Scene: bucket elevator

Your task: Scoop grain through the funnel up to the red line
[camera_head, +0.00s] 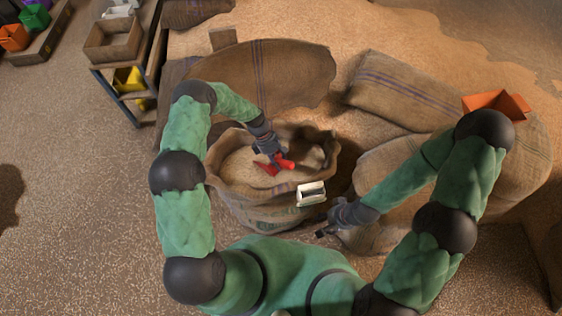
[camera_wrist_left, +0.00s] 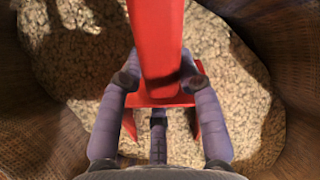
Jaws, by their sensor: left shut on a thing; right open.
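A red scoop (camera_head: 286,163) is in my left gripper (camera_head: 268,153), inside the mouth of an open burlap sack (camera_head: 265,212). In the left wrist view my left gripper (camera_wrist_left: 160,88) is shut on the red scoop (camera_wrist_left: 158,40), above pale grain (camera_wrist_left: 245,70). The scoop's far end hides behind the fingers, so I cannot tell whether it holds grain. A small white open container (camera_head: 311,193) is at the sack's front right rim. My right gripper (camera_head: 325,231) is open and empty, below and right of that container. I cannot make out a funnel or red line.
Full burlap sacks (camera_head: 405,90) lie behind and to the right. An orange bin (camera_head: 495,103) sits on the right sack. A shelf (camera_head: 112,45) at upper left holds a white container and yellow bins. The floor at left is clear.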

